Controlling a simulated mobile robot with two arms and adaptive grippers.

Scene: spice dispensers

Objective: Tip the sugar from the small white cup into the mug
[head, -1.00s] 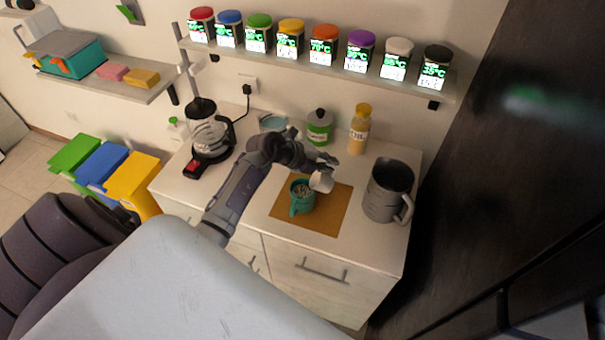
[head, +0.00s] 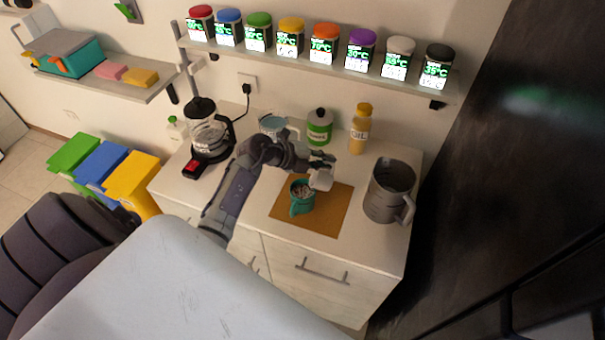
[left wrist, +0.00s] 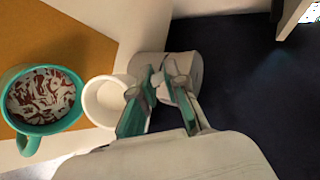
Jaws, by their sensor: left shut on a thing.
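The teal mug (head: 301,203) stands on the brown mat. In the left wrist view the mug (left wrist: 42,98) holds a brown content with white bits on top. My left gripper (head: 326,164) is shut on the small white cup (head: 320,181), just right of and above the mug. In the left wrist view the cup (left wrist: 104,102) is beside the left finger of my gripper (left wrist: 163,90), its opening facing the camera. Its inside looks plain white; I cannot tell whether sugar is in it. The actual grip point is partly hidden by the fingers. My right gripper is out of view.
A large grey jug (head: 388,192) stands right of the brown mat (head: 333,216). A shelf of spice dispensers (head: 324,44) hangs above.

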